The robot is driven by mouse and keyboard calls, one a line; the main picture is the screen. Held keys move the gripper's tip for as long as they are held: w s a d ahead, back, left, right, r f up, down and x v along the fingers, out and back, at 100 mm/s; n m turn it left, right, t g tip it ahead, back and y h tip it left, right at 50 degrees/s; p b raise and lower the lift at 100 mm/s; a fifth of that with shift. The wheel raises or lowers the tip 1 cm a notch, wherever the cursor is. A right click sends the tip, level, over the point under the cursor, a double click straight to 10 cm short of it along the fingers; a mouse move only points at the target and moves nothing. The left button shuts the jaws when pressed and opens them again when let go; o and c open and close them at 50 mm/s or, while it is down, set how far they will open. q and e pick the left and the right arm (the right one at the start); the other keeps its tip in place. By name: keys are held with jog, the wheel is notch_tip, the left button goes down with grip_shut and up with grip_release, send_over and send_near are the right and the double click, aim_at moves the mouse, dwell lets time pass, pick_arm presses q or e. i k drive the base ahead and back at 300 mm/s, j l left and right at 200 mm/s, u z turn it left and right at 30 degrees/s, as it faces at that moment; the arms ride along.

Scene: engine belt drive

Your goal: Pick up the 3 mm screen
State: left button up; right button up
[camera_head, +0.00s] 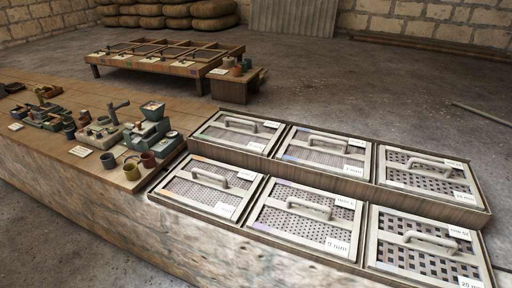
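Several screens with pale frames and arched handles lie in a two-row rack. The back row holds a fine-mesh screen (237,132) at left, a middle one (323,150) and a coarse one (426,176) at right. The front row holds a left one (208,187), a middle one (304,215) and the coarsest (425,250) at right. Each has a white label, but the print is mostly too small to read; I cannot tell which is the 3 mm screen. Neither of my grippers is in view.
The rack sits at the right end of a stone-sided bench (75,170). Left of it stand a green-blue scale-like device (150,130), small cups (132,171) and other small tools. A low wooden table (160,57) and a small box table (236,86) stand behind on open floor.

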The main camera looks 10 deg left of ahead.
aim_at(348, 158)
jog(key=i+j+u, duration=0.25)
jog(key=i+j, duration=0.3)
jog(key=j, duration=0.25)
jog(key=i+j+u, duration=0.25)
jog(key=i+j, duration=0.35)
jog(key=j, duration=0.1)
